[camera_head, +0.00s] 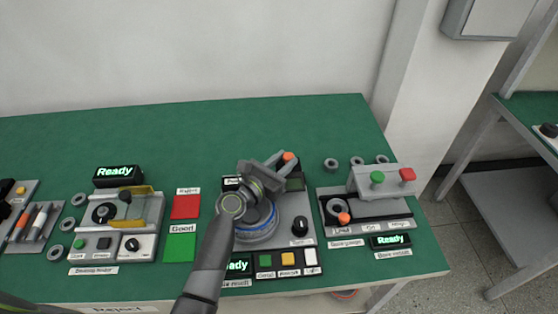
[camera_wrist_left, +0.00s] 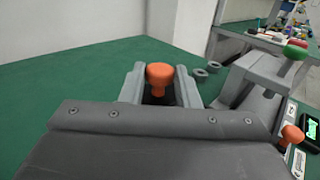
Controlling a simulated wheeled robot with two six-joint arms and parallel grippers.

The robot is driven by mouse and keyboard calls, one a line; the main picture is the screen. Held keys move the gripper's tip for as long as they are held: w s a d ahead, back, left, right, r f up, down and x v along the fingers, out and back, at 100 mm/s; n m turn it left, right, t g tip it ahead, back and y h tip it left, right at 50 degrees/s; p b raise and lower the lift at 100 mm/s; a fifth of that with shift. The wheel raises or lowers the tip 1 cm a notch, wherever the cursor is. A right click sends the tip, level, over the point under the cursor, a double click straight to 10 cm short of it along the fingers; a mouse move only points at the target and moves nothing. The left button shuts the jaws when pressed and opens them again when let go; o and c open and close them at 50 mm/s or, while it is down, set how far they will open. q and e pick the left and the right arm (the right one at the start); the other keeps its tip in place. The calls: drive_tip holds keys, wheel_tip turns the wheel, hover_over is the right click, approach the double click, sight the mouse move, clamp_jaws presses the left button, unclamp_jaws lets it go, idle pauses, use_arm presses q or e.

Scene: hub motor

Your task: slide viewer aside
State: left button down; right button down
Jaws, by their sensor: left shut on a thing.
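My left gripper (camera_head: 280,160) reaches over the middle station (camera_head: 310,212) and is shut on an orange knob (camera_head: 288,156). In the left wrist view the orange knob (camera_wrist_left: 160,74) stands between the two grey fingers (camera_wrist_left: 158,92). The viewer itself is mostly hidden behind my wrist and gripper, so I cannot tell its exact position. A round part with a blue rim (camera_head: 258,236) shows below my wrist on the station. My right gripper is not in view.
The right station (camera_head: 370,207) has green and red knobs and an orange knob, with several grey rings (camera_head: 331,164) behind it. A red pad (camera_head: 186,207) and green pad (camera_head: 180,248) lie left of the middle station. The green table (camera_head: 270,118) is clear behind.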

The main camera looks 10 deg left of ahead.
use_arm(q)
drive_tip(key=c, duration=1.5)
unclamp_jaws()
drive_tip(key=shift+d, duration=0.15)
drive_tip(key=o, duration=0.4)
drive_tip(key=shift+d, duration=0.2)
drive_tip(key=shift+a, duration=0.2)
drive_tip(key=b+v, duration=0.1)
drive_tip(key=v, duration=1.6)
drive_tip(key=shift+s+r+b, duration=0.1)
drive_tip(key=shift+s+b, duration=0.05)
drive_tip(key=shift+b, duration=0.2)
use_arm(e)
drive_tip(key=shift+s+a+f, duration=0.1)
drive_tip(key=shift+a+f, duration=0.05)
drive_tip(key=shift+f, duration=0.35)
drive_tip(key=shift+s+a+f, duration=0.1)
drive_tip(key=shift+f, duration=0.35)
